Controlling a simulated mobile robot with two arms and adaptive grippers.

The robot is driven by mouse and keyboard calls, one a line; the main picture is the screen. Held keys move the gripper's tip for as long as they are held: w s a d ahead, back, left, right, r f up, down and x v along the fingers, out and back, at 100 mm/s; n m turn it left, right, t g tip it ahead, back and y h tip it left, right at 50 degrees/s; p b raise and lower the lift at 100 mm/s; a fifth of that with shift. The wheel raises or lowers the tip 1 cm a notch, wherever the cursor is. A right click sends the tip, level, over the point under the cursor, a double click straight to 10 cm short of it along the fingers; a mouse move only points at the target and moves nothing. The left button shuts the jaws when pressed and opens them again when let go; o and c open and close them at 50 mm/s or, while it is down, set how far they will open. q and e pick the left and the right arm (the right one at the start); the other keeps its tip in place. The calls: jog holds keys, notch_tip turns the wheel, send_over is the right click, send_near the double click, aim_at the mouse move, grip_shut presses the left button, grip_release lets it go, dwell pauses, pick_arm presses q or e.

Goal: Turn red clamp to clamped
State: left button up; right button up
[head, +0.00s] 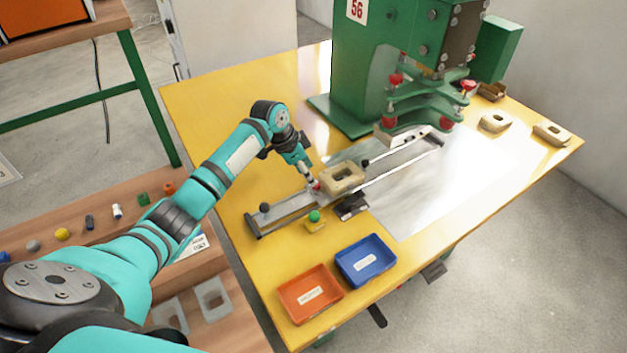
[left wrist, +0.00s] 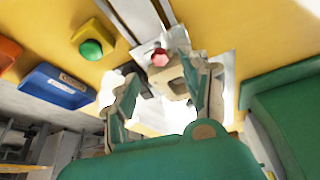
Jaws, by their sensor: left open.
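The clamp's red knob (head: 317,186) shows just beyond my left gripper (head: 309,176), beside a beige ring-shaped part (head: 342,170) on the metal slide fixture. In the left wrist view the red knob (left wrist: 160,58) lies ahead of my left gripper (left wrist: 163,85), whose fingers are spread apart on either side. The beige part (left wrist: 177,80) is close behind the knob, between the fingers. I see no finger closed on the knob. The clamp's lever below the knob is mostly hidden, so its position is unclear. My right gripper is in neither view.
A green button on a yellow box (head: 315,217) sits just in front of the slide. An orange tray (head: 285,293) and a blue tray (head: 387,244) stand on the near table edge. The green press (head: 352,75) rises behind the slide. More beige parts (head: 494,122) lie far right.

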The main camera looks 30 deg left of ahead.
aim_at(317, 189)
pick_arm(q)
jog(key=x, duration=0.4)
jog(key=shift+w+d+f, duration=0.15)
jog(key=shift+f, duration=0.3)
jog(key=c, duration=0.4)
grip_shut()
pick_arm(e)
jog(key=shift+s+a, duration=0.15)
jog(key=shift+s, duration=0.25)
